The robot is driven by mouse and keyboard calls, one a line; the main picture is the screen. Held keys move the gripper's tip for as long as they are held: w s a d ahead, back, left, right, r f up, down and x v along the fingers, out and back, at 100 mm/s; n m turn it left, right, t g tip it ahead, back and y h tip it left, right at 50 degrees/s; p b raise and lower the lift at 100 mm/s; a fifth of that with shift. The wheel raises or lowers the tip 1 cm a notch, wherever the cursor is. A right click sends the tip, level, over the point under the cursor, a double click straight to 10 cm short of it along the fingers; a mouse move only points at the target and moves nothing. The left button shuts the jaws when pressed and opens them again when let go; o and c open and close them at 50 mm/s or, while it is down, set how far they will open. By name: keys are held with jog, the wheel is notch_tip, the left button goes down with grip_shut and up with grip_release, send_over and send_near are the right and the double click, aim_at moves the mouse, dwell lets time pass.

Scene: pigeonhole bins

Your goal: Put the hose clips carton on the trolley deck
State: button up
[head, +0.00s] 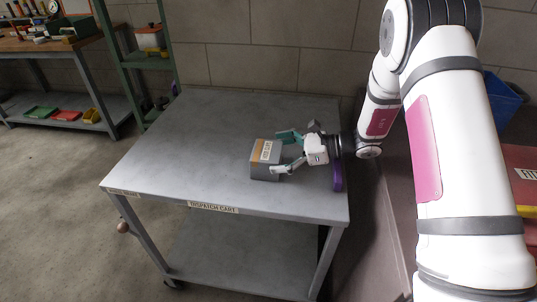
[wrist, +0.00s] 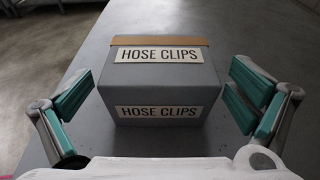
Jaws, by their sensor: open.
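The hose clips carton (head: 262,171) is a grey box with an orange-brown band and white labels. It rests on the grey deck of the trolley (head: 190,140), toward its right side; the trolley's front edge reads "DISPATCH CART". In the wrist view the carton (wrist: 160,80) shows "HOSE CLIPS" on its top and near face. My gripper (head: 283,153) is open, with one finger on each side of the carton. In the wrist view the teal finger pads of my gripper (wrist: 160,115) stand apart from the carton's sides, with gaps visible.
A workbench (head: 50,45) and a green shelf rack (head: 135,60) stand at the back left. A blue bin (head: 503,100) and a red box (head: 520,170) are at the right.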

jog(key=v, duration=0.9)
jog(key=s+a+r+n+g+h, duration=0.25)
jog(key=s+r+n, duration=0.25)
jog(key=s+r, duration=0.3)
jog(key=s+a+r+n+g+h, duration=0.1)
jog(key=s+r+n+g+h, duration=0.15)
jog(key=s+r+n, duration=0.55)
jog(key=s+d+n+t+h, duration=0.2)
jog(key=s+d+n+h, duration=0.1)
jog(key=s, duration=0.7)
jog(key=s+d+n+t+h, duration=0.2)
jog(key=s+d+n+h, duration=0.2)
jog(key=s, duration=0.6)
jog(key=d+h, duration=0.2)
jog(key=shift+s+d, duration=0.2)
jog(key=shift+d, duration=0.2)
